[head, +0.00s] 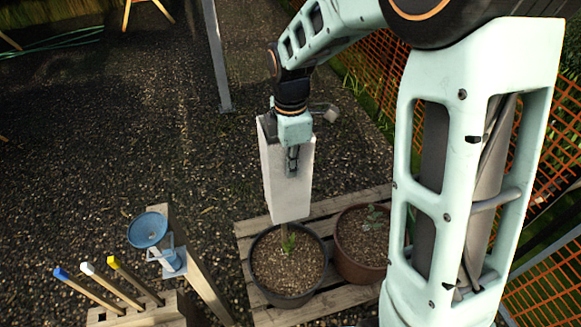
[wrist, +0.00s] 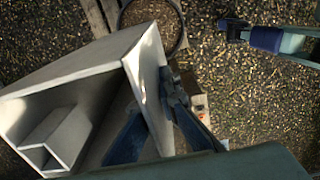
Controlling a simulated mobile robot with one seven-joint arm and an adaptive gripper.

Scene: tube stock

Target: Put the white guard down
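The white guard (head: 285,190) is a tall, square, open-ended tube. It hangs roughly upright from my gripper (head: 292,160) in the head view, above a black pot (head: 258,284). A small green seedling (head: 289,242) and part of a stake show below the guard's lower edge. In the wrist view, my gripper (wrist: 158,120) is shut on one wall of the guard (wrist: 80,68), with one finger inside and one outside. A smaller pale square tube (wrist: 62,140) shows within the guard's opening. The inside of the pot behind the guard is hidden.
A brown pot (head: 345,262) with a plant stands close right on the same wooden pallet (head: 243,230). A post with a blue funnel (head: 148,230) and a rack of colour-tipped stakes (head: 140,310) stand left. Orange mesh fencing (head: 375,70) lies right.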

